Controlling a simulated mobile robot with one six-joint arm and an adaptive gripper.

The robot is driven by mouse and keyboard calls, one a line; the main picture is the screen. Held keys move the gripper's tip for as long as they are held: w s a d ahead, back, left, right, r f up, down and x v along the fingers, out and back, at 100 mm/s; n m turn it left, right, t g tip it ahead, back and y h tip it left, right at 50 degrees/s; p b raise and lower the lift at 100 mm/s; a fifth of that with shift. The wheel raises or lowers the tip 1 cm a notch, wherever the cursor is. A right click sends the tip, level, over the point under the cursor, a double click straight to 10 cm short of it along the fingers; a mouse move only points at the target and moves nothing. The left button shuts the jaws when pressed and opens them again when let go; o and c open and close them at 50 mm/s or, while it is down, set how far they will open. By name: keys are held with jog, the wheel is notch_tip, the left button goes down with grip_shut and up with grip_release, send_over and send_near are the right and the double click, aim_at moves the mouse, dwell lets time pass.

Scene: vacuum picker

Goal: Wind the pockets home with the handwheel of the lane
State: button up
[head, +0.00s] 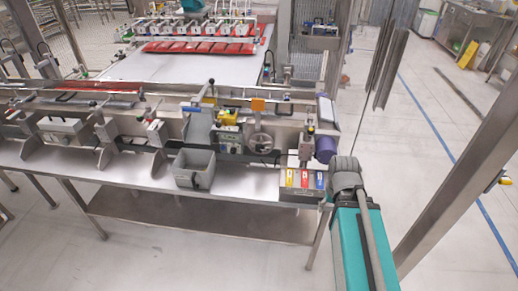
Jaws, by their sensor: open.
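The handwheel (260,143) is a grey spoked wheel on the front of the lane's steel frame (150,108), right of centre. It faces me, and a small orange block (258,104) is above it. A row of red pocket-like pieces (205,47) lies across the back of the white deck, under a row of white picker heads (195,29). I cannot tell if these are the pockets. My teal arm rises at the lower right, right of the bench end and apart from the handwheel. My gripper is not visible.
A grey bin (194,169) stands on the bench below and left of the handwheel. Coloured tabs (304,179) and a purple cylinder (326,148) are at the bench's right end. A steel post (460,145) slants at the right. Floor is clear in front.

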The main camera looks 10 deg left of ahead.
aim_at(259, 149)
jog(key=shift+o, duration=0.2)
jog(key=w+f+m+t+h+b, duration=0.1)
jog(key=w+f+t+h+b, duration=0.2)
jog(key=w+f+b, duration=0.3)
jog(key=shift+w+d+m+b, duration=0.3)
jog(key=shift+w+b, duration=0.45)
jog(key=shift+w, duration=0.3)
jog(key=w+a+f+t+b, duration=0.1)
jog(key=w+a+t+b, duration=0.2)
jog(key=w+a+b, duration=0.2)
jog(key=w+a+f+t+h+b, duration=0.1)
jog(key=w+a+t+b, duration=0.3)
jog(key=w+b, duration=0.2)
jog(key=w+a+f+t+h+b, duration=0.1)
jog(key=w+a+f+t+b, duration=0.1)
jog(key=w+a+t+b, duration=0.2)
jog(key=shift+w+a+f+b, duration=0.1)
jog(key=shift+w+a+b, duration=0.6)
jog(key=shift+a, duration=0.15)
jog(key=w+a+f+n+t+y+b, duration=0.1)
jog(key=a+b, duration=0.5)
jog(key=a, duration=0.7)
jog(key=w+n+t+y, duration=0.1)
jog(key=n+t+y, duration=0.1)
jog(key=t+y, duration=0.1)
jog(key=shift+w+a+f+n+y, duration=0.15)
jog(key=shift+a+f+n+y, duration=0.1)
jog(key=shift+a+n+y, duration=0.15)
jog(key=shift+w, duration=0.1)
